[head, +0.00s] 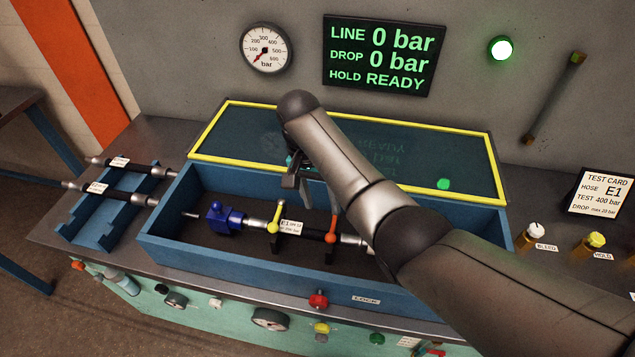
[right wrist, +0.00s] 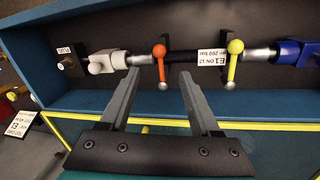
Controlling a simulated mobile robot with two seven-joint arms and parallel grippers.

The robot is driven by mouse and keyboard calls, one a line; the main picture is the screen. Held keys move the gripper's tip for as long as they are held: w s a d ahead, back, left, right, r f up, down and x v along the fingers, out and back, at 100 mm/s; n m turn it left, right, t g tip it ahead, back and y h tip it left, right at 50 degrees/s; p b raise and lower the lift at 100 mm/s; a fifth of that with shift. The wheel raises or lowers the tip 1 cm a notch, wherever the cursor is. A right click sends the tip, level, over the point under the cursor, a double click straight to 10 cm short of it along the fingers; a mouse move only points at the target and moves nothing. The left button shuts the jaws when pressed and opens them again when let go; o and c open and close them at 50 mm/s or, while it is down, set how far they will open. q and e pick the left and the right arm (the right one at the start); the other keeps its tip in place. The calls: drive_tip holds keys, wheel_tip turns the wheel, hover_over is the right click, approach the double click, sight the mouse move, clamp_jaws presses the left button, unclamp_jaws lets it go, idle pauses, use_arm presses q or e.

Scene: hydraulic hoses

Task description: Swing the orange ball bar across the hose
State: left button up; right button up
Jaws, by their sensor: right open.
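The orange ball bar (head: 332,236) is at the right part of the black hose (head: 312,233) labelled E1, inside the blue test box (head: 200,262). In the right wrist view the orange ball bar (right wrist: 160,62) shows on the left, its silver end lower in the picture. A yellow ball bar (head: 275,227) is on the hose's other part. My right gripper (head: 303,196) is open and empty over the box's back side. In its wrist view the fingertips (right wrist: 158,76) appear either side of the orange bar's lower end, apart from it.
The yellow-framed clear lid (head: 350,119) stands open behind the box. A blue coupling (head: 222,218) is at the hose's left end. A rack (head: 95,228) with spare hoses lies left. The wall display (head: 383,54) reads 0 bar and READY; a green lamp (head: 500,49) glows.

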drive_tip(key=shift+w+a+r, duration=0.15)
drive_tip(key=shift+a+r, duration=0.05)
drive_tip(key=shift+r, duration=0.9)
drive_tip(key=shift+w+a+r, duration=0.1)
drive_tip(key=shift+a+r, duration=0.05)
drive_tip(key=shift+r, duration=0.9)
